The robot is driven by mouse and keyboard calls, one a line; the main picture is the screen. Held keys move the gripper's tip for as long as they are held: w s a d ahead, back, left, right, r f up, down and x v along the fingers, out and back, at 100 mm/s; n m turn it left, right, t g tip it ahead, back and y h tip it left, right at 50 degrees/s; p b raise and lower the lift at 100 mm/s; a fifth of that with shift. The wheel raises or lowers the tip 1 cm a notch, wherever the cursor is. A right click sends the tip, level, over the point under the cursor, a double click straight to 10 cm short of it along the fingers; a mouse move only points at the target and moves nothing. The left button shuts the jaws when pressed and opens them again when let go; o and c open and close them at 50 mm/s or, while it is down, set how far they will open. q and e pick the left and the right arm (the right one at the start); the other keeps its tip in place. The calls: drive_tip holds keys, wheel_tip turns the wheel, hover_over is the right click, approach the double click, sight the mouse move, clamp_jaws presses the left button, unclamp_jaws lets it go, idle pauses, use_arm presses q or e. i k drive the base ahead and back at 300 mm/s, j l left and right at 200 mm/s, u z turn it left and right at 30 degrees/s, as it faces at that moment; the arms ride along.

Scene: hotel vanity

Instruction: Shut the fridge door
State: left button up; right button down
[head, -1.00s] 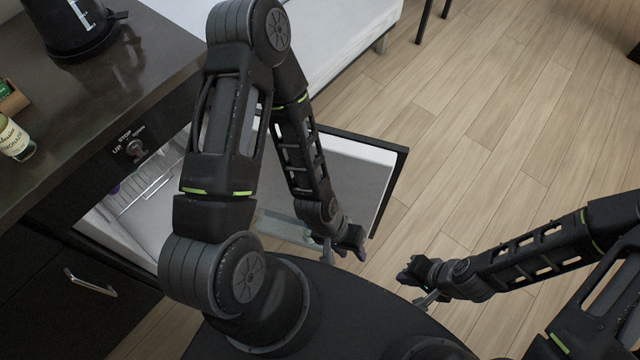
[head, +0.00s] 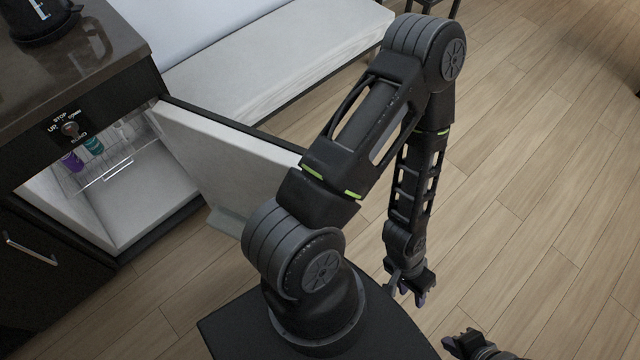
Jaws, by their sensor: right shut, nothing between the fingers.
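The fridge door (head: 215,160) stands wide open in the head view. Its pale inner face shows, and its right part is hidden behind my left arm. The white fridge interior (head: 150,195) is exposed under the counter at the left. My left gripper (head: 410,288) is low over the floor, right of the door and apart from it. It holds nothing that I can see, and its jaw opening is unclear. My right gripper (head: 462,345) is at the bottom edge, partly cut off, shut and empty, well away from the door.
The dark counter (head: 110,50) carries a black kettle (head: 42,22). A bed or bench (head: 280,70) stands behind the door. A wire shelf (head: 105,172) with small bottles is inside the fridge. A drawer handle (head: 28,248) is at lower left. Wood floor (head: 540,150) is open at right.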

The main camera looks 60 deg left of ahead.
sight(237, 167)
drive_tip(key=i+l+u, duration=0.15)
drive_tip(key=i, duration=0.3)
drive_tip(key=i+l+u, duration=0.15)
drive_tip(key=i+l, duration=0.15)
drive_tip(key=i, duration=0.15)
drive_tip(key=i+u, duration=0.15)
drive_tip(key=u, duration=0.35)
drive_tip(key=i+u, duration=0.2)
drive_tip(key=u, duration=0.3)
drive_tip(key=i+l+u, duration=0.1)
drive_tip(key=u, duration=0.4)
drive_tip(key=i+l+u, duration=0.2)
drive_tip(key=u, duration=0.25)
drive_tip(key=i+u, duration=0.15)
drive_tip(key=u, duration=0.3)
drive_tip(key=i+l+u, duration=0.15)
drive_tip(key=u, duration=0.25)
drive_tip(key=i+l+u, duration=0.15)
drive_tip(key=u, duration=0.3)
drive_tip(key=l+u, duration=0.25)
drive_tip(key=u, duration=0.15)
drive_tip(key=i+l+u, duration=0.15)
drive_tip(key=u, duration=0.3)
drive_tip(key=l+u, duration=0.4)
